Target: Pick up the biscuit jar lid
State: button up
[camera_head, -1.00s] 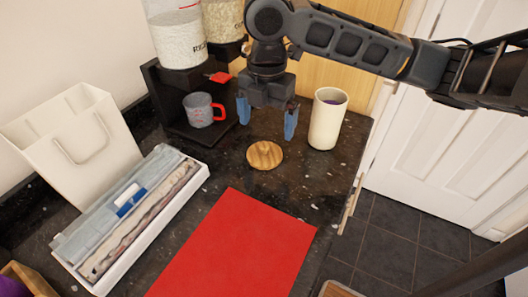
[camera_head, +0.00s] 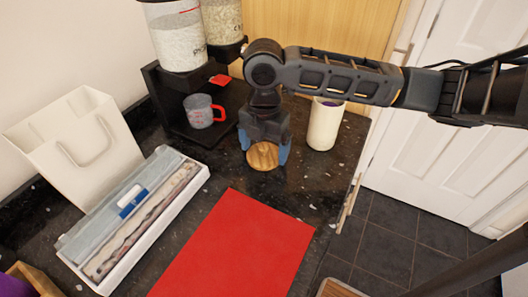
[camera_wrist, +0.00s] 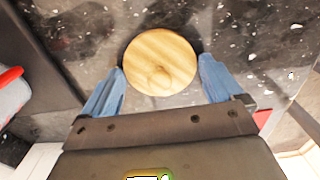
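The biscuit jar lid (camera_head: 263,157) is a round, light wooden disc lying on the dark speckled counter. Whether a fingertip touches the lid, I cannot tell.
A cream cup (camera_head: 325,124) stands close on the right. A measuring cup with a red handle (camera_head: 200,111) sits on the dispenser stand at the left. A red mat (camera_head: 235,248) lies in front, beside a white box (camera_head: 135,215). A white bag (camera_head: 75,145) stands far left.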

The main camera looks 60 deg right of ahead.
jog(key=c, duration=0.6)
jog(key=shift+r, duration=0.15)
